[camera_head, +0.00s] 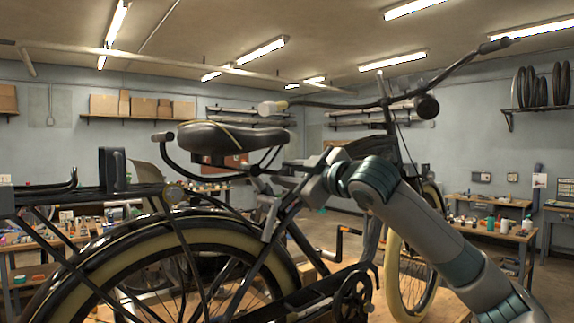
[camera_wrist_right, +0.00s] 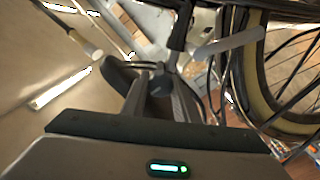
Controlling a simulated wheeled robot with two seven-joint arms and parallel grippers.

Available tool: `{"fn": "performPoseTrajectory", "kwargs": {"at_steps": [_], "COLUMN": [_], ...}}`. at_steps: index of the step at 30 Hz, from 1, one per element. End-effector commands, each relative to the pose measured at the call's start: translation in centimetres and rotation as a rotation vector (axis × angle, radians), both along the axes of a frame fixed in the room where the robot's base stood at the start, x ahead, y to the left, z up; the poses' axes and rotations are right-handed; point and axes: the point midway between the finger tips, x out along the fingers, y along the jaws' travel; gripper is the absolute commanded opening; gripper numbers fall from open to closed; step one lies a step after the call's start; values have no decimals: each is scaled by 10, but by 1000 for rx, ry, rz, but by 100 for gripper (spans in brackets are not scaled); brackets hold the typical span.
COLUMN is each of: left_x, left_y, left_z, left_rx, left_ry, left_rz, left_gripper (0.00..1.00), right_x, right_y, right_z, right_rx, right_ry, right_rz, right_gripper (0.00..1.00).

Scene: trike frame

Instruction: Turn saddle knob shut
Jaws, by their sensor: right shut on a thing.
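The black saddle (camera_head: 225,138) sits on top of the trike frame, and its dark edge shows in the right wrist view (camera_wrist_right: 118,76). My right gripper (camera_head: 268,173) reaches in from the right, just below and behind the saddle's nose. In the right wrist view its two fingers (camera_wrist_right: 160,98) are closed around a small dark knob (camera_wrist_right: 160,80) near the seat post. The fingers hide most of the knob, so its turn angle cannot be told. A grey lever-like piece (camera_head: 270,218) hangs below the gripper. My left gripper is not in view.
The rear wheel (camera_head: 150,265) and black rack (camera_head: 85,195) fill the lower left. Handlebars (camera_head: 385,103) rise above my right arm. Workbenches with bottles (camera_head: 490,225) stand behind at the right. Frame tubes lie close around the gripper.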

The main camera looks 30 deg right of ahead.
Motion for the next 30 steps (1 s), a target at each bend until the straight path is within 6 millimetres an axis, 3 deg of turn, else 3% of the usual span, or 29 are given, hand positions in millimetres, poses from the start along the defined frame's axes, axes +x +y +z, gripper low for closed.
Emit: {"fn": "performPoseTrajectory", "kwargs": {"at_steps": [18, 19, 21, 30], "left_x": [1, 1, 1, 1], "left_y": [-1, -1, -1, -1], "left_z": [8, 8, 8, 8], "left_rx": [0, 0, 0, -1], "left_ry": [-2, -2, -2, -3], "left_rz": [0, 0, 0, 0], "left_gripper": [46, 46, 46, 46], "right_x": [-1, 0, 0, 0], "right_y": [0, 0, 0, 0], "right_z": [1, 1, 0, 0], "right_rx": [-70, -70, -70, -69], "right_ry": [-8, -8, -8, -7], "right_rz": [0, 0, 0, 0], "right_gripper": [5, 30, 46, 46]}}
